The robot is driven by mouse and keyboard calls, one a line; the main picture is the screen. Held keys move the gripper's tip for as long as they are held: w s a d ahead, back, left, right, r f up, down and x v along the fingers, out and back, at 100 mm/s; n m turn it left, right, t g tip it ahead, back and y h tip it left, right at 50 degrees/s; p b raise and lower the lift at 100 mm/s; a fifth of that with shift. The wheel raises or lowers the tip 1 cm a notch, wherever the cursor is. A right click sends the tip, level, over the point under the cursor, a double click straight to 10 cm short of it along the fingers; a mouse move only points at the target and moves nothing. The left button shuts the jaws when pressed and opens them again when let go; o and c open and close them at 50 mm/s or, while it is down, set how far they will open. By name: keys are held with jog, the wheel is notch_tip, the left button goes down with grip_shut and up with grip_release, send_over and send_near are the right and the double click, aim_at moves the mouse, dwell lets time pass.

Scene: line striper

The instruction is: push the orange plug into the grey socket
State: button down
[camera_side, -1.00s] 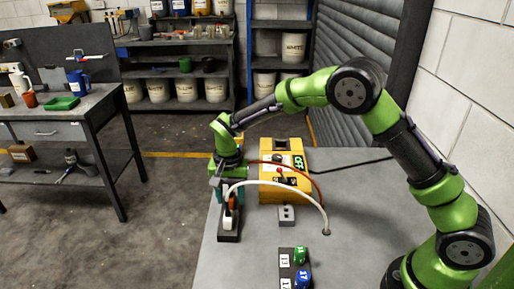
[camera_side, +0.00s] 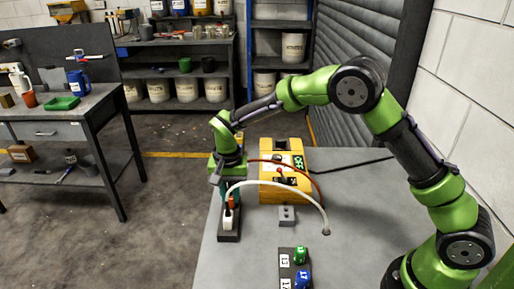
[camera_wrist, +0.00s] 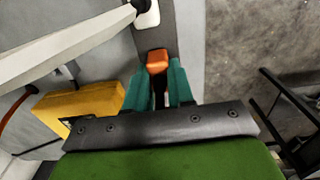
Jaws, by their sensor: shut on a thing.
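The orange plug (camera_side: 231,203) is at the dark holder (camera_side: 229,238) on the left side of the table. It also shows in the wrist view (camera_wrist: 157,61), between the teal fingertips. My gripper (camera_side: 223,196) points down and is shut on the plug; its fingers also show in the wrist view (camera_wrist: 159,88). I cannot tell whether the plug is clear of the holder. The grey socket (camera_side: 287,217), a small block with dark holes, sits on the table to the right of the plug, apart from it.
A white plug (camera_side: 228,221) stands close to the orange one, with a white cable (camera_side: 285,184) arching right. A yellow machine (camera_side: 273,193) stands behind the socket with a red cable. A dark rack with green (camera_side: 300,254) and blue (camera_side: 303,278) caps is in front. The table's right side is clear.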

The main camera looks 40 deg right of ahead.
jog(key=shift+r, duration=0.4)
jog(key=shift+r, duration=1.65)
jog(key=shift+w+d+r, duration=0.1)
jog(key=shift+d+r, duration=0.05)
jog(key=shift+r, duration=0.05)
jog(key=s+d+r, duration=0.3)
jog(key=s+d, duration=0.6)
jog(key=s, duration=0.4)
jog(key=shift+w+a+f, duration=0.1)
jog(key=shift+w+f, duration=0.05)
jog(key=shift+f, duration=1.2)
jog(key=shift+w+a+f, duration=0.1)
jog(key=shift+w+f, duration=0.05)
jog(key=shift+f, duration=1.15)
jog(key=shift+f, duration=1.5)
